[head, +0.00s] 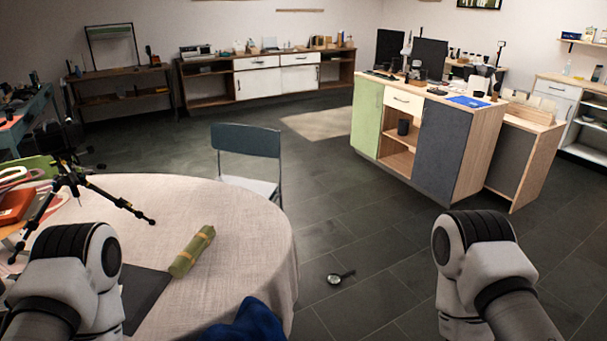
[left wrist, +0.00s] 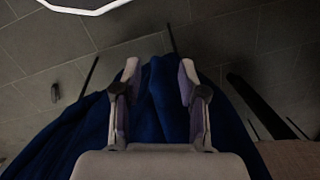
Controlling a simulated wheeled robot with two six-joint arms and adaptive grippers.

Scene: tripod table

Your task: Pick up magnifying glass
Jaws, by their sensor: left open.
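The magnifying glass (head: 339,277) is small, with a round lens and a dark handle. In the head view it lies on the dark tiled floor, just right of the round table. My left gripper (left wrist: 158,80) shows in the left wrist view with its two fingers apart and nothing between them. It is over or in front of dark blue cloth (left wrist: 70,140). I cannot make out the magnifying glass in that view. In the head view only my arm links show at the lower left and lower right; both grippers are hidden there.
The round table (head: 255,225) with a pale cloth bears a green roll (head: 192,251) and a black tripod (head: 75,180). A chair (head: 247,142) stands behind it. Blue fabric (head: 252,322) is at its near edge. A wooden cabinet (head: 445,150) stands farther right. Floor around the magnifying glass is clear.

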